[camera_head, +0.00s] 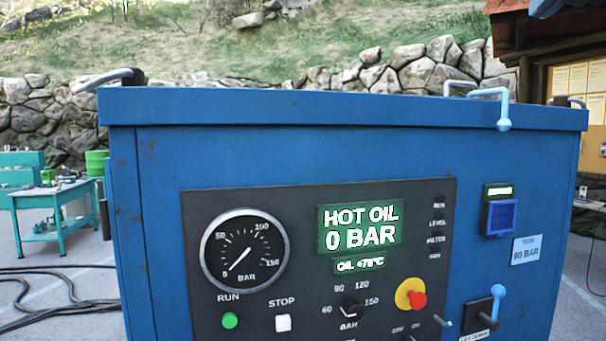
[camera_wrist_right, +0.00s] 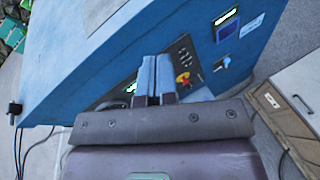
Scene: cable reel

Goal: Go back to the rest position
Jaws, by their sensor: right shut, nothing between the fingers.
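My right gripper (camera_wrist_right: 156,75) shows in the right wrist view, its two blue-grey fingers close together, shut with nothing held. The fingers point toward the front panel of a blue machine (camera_wrist_right: 95,60); I cannot tell the distance. In the head view I make out neither gripper clearly. The blue machine (camera_head: 300,150) fills the middle there. Its dark panel carries a gauge (camera_head: 244,250) with the needle near 0 and a green display (camera_head: 359,228) reading "HOT OIL 0 BAR". A red knob on yellow (camera_head: 411,295) and a light-blue lever (camera_head: 497,303) are at lower right.
A light-blue-ended handle (camera_head: 503,110) stands at the machine's top edge. A teal workbench (camera_head: 58,220) is at left, with dark cables (camera_head: 45,295) on the ground. A stone wall (camera_head: 400,72) runs behind.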

